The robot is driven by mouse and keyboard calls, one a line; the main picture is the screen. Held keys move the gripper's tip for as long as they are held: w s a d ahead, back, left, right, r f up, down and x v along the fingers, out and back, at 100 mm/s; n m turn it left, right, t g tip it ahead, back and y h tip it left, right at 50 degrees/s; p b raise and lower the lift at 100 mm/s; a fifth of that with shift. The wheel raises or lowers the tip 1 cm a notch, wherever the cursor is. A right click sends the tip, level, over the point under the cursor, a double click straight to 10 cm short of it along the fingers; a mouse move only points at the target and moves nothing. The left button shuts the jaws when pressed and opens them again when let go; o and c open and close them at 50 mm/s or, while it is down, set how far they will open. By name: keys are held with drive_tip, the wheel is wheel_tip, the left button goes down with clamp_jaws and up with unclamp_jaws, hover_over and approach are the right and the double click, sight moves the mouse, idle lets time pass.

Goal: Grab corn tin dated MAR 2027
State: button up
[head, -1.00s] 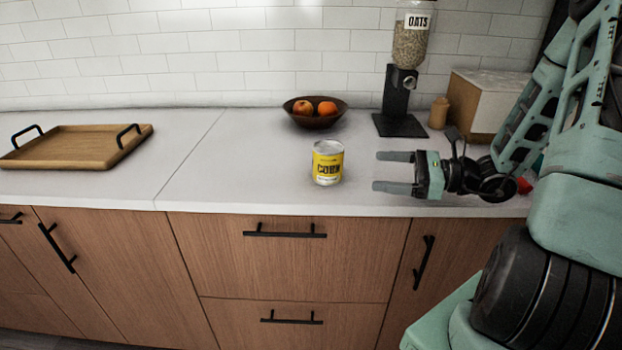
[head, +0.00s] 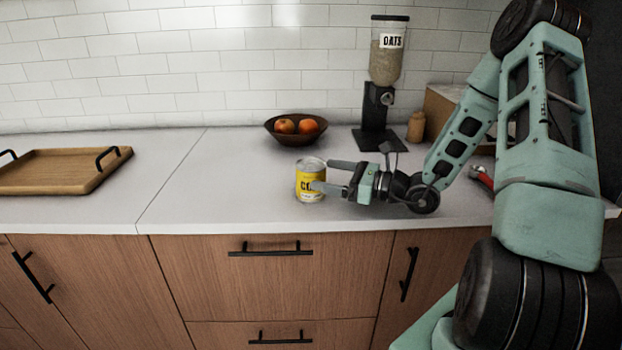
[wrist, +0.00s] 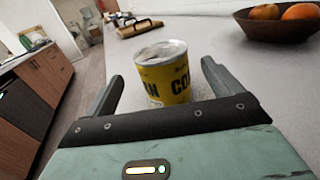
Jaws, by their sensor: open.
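A yellow corn tin (head: 306,184) with a silver top stands upright on the white counter, near its front edge. It also shows in the wrist view (wrist: 168,80), between and a little beyond my two fingers. No date can be read on the sides in view. My gripper (head: 322,175) is open and reaches in from the right at the tin's height. In the head view the near finger overlaps the front of the tin and the far finger runs behind its right side. In the wrist view, gaps show between each finger (wrist: 158,85) and the tin.
A wooden tray (head: 65,170) with black handles lies at the left. A brown bowl (head: 296,131) with orange fruit stands behind the tin. An oats dispenser (head: 385,90) and a small brown bottle (head: 416,127) stand back right.

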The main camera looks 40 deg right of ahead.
sight(310, 171)
drive_tip(key=shift+p+x, duration=0.45)
drive_tip(key=shift+x, duration=2.25)
drive_tip(key=shift+d, duration=0.15)
drive_tip(key=c, duration=1.3)
